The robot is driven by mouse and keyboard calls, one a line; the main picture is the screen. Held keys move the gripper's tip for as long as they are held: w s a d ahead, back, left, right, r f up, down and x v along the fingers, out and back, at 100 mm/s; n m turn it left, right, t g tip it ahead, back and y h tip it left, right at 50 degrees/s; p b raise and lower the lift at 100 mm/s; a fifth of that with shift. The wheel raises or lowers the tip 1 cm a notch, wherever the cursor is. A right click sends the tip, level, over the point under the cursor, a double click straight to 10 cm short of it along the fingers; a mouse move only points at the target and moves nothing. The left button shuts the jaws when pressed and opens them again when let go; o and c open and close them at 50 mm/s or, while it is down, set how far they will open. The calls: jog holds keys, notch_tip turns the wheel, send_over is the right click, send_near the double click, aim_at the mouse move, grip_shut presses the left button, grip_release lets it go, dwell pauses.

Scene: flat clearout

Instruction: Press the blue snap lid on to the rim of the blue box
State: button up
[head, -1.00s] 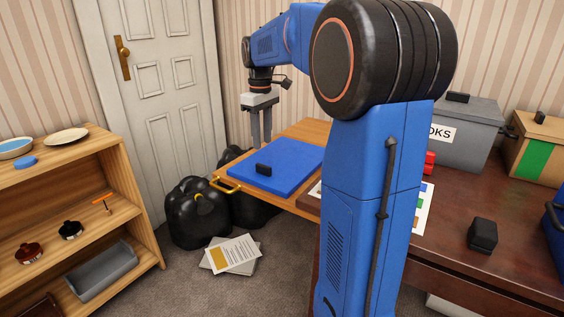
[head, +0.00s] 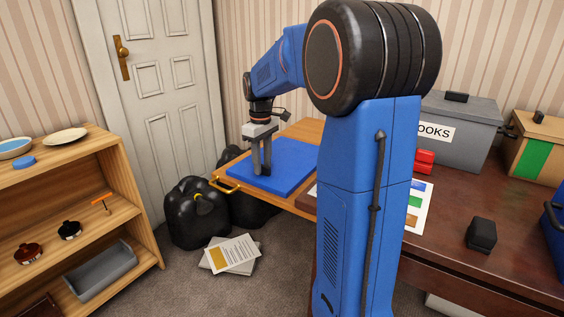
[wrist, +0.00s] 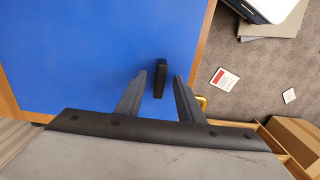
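The blue snap lid (head: 285,163) lies flat on a wooden pull-out board; it also fills much of the wrist view (wrist: 80,55). Its black handle (wrist: 160,78) stands up in the wrist view, between and slightly beyond my fingertips. My gripper (head: 262,170) is low over the lid, pointing down. In the wrist view my gripper (wrist: 160,85) is open, with a gap on each side of the handle. In the head view the fingers hide the handle. A blue box (head: 554,232) stands at the right edge of the head view, mostly cut off; its rim cannot be made out.
A brown desk (head: 450,250) carries a grey box (head: 465,145) marked with a label, a cardboard box (head: 540,150) with a green panel, red blocks (head: 424,160) and a small black block (head: 481,235). Black bags (head: 195,215) sit below the board. A wooden shelf (head: 125,165) stands left.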

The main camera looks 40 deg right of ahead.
grip_shut()
jog(key=shift+r, duration=0.15)
